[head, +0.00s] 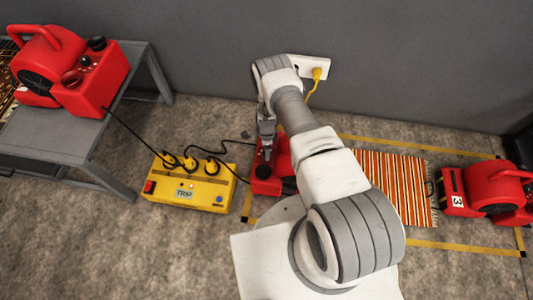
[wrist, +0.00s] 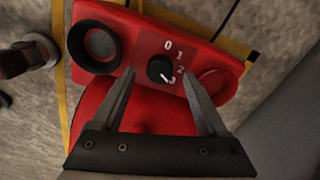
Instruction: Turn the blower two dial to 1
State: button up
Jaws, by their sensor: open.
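A red blower (head: 268,178) stands on the floor under my arm, which hides much of it; no number shows on it. In the wrist view its red panel (wrist: 205,52) carries a small black dial (wrist: 160,68) with the marks 0, 1, 2 and 3 around its right side. The dial's white pointer line slants down and right, toward the 3. My gripper (wrist: 158,72) is open, with one finger on each side of the dial and nothing held. I cannot tell if the fingers touch it. In the head view my gripper (head: 266,150) points down over the blower.
A yellow power box (head: 188,190) with plugs and black cables sits left of the blower. Another red blower (head: 75,70) is on a grey table (head: 50,135). A blower marked 3 (head: 490,190) stands at right, beyond a striped rug (head: 393,185). A wall socket (head: 310,68) is behind.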

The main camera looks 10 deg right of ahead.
jog(key=shift+f, duration=0.9)
jog(key=shift+c, duration=0.2)
grip_shut()
